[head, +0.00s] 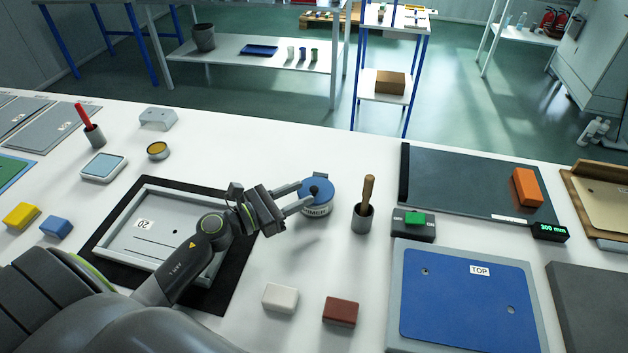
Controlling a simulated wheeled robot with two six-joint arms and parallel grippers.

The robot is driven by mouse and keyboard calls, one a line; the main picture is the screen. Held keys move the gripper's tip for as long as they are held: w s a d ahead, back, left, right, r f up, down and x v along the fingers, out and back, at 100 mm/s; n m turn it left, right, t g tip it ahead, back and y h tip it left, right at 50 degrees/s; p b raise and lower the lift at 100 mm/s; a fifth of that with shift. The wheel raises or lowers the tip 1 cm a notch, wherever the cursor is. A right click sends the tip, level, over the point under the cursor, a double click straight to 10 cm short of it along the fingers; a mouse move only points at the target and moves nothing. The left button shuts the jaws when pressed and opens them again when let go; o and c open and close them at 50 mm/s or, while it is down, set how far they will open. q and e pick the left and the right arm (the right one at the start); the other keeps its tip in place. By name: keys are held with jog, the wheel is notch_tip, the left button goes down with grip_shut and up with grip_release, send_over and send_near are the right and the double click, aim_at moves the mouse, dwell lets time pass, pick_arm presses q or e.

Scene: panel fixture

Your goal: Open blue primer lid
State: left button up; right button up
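My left gripper (307,192) reaches in from the left at the can's left side. Its two fingers are apart, with their tips beside the lid's knob; I cannot tell whether they touch it. My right gripper is not in view.
A grey cup with a wooden-handled tool (364,212) stands just right of the can. A grey frame (137,213) on a black mat lies under my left arm. White (280,298) and dark red (341,311) blocks lie in front. A blue panel (465,300) lies at right.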

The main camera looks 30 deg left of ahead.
aim_at(312, 189)
pick_arm(q)
jog(key=shift+p+x, duration=0.5)
jog(key=shift+x, duration=1.9)
grip_shut()
